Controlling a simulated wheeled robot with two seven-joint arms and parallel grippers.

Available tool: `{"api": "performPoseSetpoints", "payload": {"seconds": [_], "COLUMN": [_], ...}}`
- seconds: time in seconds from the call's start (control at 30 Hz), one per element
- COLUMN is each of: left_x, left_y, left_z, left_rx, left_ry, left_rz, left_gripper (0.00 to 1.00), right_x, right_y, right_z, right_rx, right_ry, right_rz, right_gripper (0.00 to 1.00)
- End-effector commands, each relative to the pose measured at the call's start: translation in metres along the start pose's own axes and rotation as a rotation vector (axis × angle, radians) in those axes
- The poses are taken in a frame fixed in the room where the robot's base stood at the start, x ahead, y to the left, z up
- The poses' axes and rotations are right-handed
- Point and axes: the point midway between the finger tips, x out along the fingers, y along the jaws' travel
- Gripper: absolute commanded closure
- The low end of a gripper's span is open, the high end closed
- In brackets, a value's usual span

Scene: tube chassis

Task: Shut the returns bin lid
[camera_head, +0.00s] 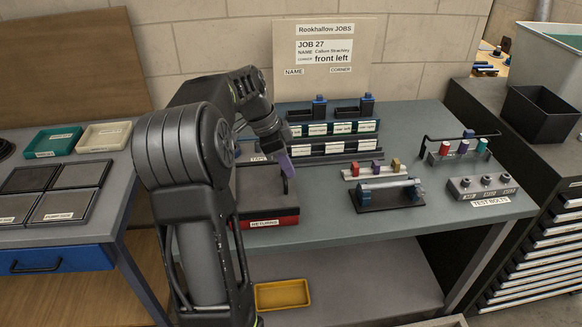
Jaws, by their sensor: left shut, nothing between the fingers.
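The returns bin (266,218) is a low red and dark box with a RETURNS label, at the front left of the grey-blue bench. Its dark top area (262,187) shows behind the label, partly hidden by my left arm. I cannot tell clearly how far the lid stands open. My left gripper (287,166) is shut and empty, with purplish fingers pointing down over the back right part of the bin. I cannot tell whether it touches the bin. My right gripper is not in view.
Behind the bin are labelled racks (335,130) and a job board (325,50). To the right stand a clear-tube fixture (388,194), a row of coloured pieces (377,170) and a TEST BOLTS block (484,187). The bench front between bin and fixture is clear.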

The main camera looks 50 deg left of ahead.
Motion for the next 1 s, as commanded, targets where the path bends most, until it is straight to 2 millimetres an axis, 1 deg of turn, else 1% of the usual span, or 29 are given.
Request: {"api": "performPoseSetpoints", "payload": {"seconds": [0.03,0.17,0.27,0.4,0.43,0.5,0.6,0.73,0.77,0.8,0.9,1.0], "left_x": [-0.001,0.000,0.002,0.006,0.001,-0.016,-0.040,-0.066,-0.071,-0.081,-0.090,-0.093], "left_y": [-0.001,-0.001,0.001,0.004,0.003,0.003,0.003,0.003,0.004,0.004,0.004,0.004], "left_z": [0.005,-0.002,-0.015,-0.041,-0.041,-0.039,-0.040,-0.040,-0.040,-0.042,-0.041,-0.041], "left_rx": [-0.005,-0.003,0.000,0.002,0.000,-0.002,-0.002,-0.001,-0.001,-0.002,-0.002,-0.001], "left_ry": [-0.009,-0.009,-0.006,-0.002,-0.001,-0.001,0.000,0.000,-0.001,-0.001,-0.001,-0.001], "left_rz": [-0.002,-0.002,-0.002,0.000,-0.004,-0.007,-0.006,-0.005,-0.003,-0.003,-0.001,-0.001], "left_gripper": [1.00,1.00,1.00,1.00,1.00,1.00,1.00,1.00,1.00,1.00,1.00,1.00], "right_x": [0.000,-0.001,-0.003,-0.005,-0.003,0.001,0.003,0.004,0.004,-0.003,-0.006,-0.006], "right_y": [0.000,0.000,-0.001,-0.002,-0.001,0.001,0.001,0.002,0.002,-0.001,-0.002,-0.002], "right_z": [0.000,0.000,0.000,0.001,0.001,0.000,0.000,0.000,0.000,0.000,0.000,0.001], "right_rx": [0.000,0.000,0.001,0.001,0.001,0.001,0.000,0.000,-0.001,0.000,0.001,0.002], "right_ry": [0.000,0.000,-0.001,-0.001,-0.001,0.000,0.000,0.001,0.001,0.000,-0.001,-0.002], "right_rz": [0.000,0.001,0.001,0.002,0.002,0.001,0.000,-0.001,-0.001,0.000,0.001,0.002], "right_gripper": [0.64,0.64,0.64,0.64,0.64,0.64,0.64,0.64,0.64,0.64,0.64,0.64]}}
